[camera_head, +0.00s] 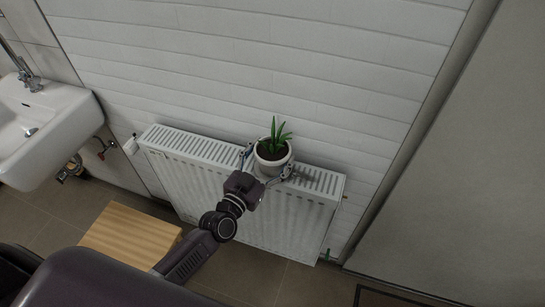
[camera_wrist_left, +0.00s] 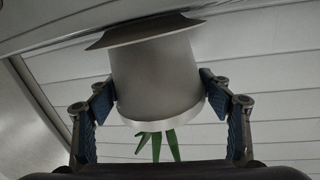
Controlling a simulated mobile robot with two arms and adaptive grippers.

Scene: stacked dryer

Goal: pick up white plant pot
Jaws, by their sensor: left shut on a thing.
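The white plant pot (camera_head: 272,166) holds dark soil and a small green plant (camera_head: 276,137). It is at the top of the white radiator against the wall. My left gripper (camera_head: 267,162) reaches it from the front, with one finger on each side of the pot, and is shut on it. The left wrist view shows the pot (camera_wrist_left: 157,80) upside down in the picture, between the blue-padded fingers, with leaves (camera_wrist_left: 158,144) below its rim. A flared base shows at its other end, close to the radiator; I cannot tell if they touch. My right gripper is not in view.
The white radiator (camera_head: 240,205) stands along the tiled wall. A white sink (camera_head: 45,125) is at the left. A light wooden stool or box (camera_head: 130,235) is on the floor below the radiator's left end. A grey door or panel (camera_head: 465,170) fills the right.

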